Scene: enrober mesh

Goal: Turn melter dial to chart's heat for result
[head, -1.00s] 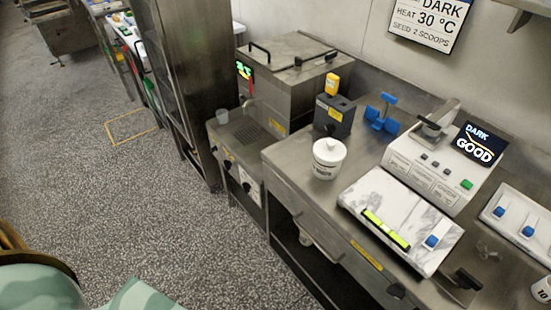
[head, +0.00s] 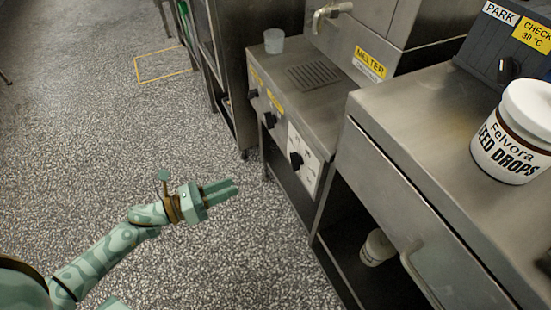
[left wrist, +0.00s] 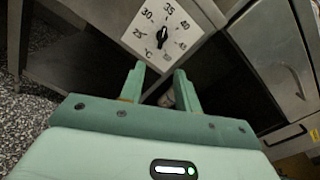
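The melter (head: 372,62) is a steel unit with a yellow MELTER label and a tap. Its black heat dial (head: 296,159) sits on a white plate on the front panel. The left wrist view shows the dial (left wrist: 163,36) near the top, on a °C scale from 25 to 45; I cannot read its pointer surely. My left gripper (head: 236,187) is in front of and left of the panel, apart from the dial. In the left wrist view its fingers (left wrist: 160,72) are spread and empty, pointing toward the dial plate. My right gripper and the chart are out of view.
Other black knobs (head: 274,104) are on the same panel. A clear cup (head: 274,41) stands on the melter ledge. A Felvora seed drops jar (head: 515,140) and a dark box labelled CHECK 30 °C (head: 505,65) stand on the right counter (head: 420,125). The speckled floor is clear.

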